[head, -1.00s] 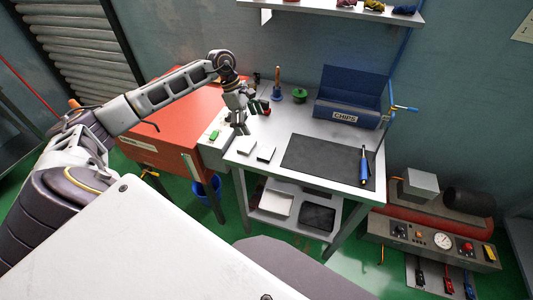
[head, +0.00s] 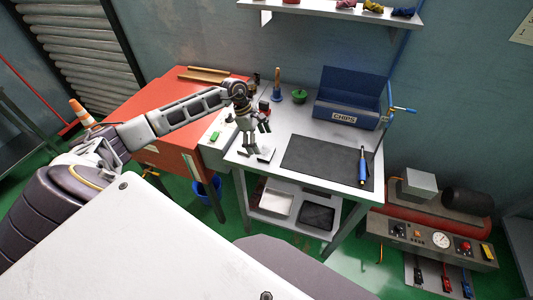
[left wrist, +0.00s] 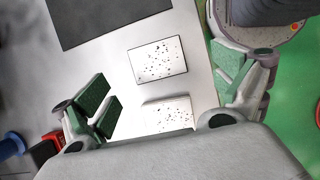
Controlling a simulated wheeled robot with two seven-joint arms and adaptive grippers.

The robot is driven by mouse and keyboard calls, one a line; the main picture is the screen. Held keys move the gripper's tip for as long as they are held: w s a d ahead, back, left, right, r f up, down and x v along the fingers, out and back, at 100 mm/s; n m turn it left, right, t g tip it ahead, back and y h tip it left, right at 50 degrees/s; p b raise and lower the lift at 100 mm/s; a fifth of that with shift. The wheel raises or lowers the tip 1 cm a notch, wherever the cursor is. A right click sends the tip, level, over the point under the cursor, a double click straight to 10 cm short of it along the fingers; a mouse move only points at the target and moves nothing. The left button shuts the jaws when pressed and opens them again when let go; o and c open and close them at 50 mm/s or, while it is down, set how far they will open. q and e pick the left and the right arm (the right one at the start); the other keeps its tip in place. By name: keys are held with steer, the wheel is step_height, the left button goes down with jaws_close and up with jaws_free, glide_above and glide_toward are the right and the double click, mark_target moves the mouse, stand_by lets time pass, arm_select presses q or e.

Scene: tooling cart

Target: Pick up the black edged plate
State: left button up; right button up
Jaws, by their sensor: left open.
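Two small white speckled plates lie on the grey cart top. The black edged plate (left wrist: 158,60) shows whole in the left wrist view, with a thin dark rim; in the head view it is the right-hand plate (head: 267,154). The other plate (left wrist: 167,115), without a clear dark rim, is partly hidden by my gripper's body in the wrist view. My left gripper (head: 253,148) is open and empty, pointing down above the plates. In the wrist view its green-padded fingers (left wrist: 165,92) stand wide on either side of them. My right gripper is not in view.
A dark mat (head: 325,162) with a blue-handled tool (head: 363,167) lies right of the plates. A blue chips bin (head: 345,105), a green knob-like object (head: 300,96) and a blue-based post (head: 277,92) stand behind. An orange bench (head: 175,150) is at the left.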

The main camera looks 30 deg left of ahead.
mark_target(266, 152)
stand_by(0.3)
arm_select(q)
steer(key=shift+f, duration=0.1)
steer(key=shift+w+p+x, duration=0.1)
steer(key=shift+p+x, duration=0.25)
steer(key=shift+x, duration=0.35)
steer(key=shift+w+p+x, duration=0.15)
steer(key=shift+p+x, duration=0.15)
steer(key=shift+x, duration=1.55)
steer(key=shift+a, duration=0.15)
steer(key=c, duration=1.5)
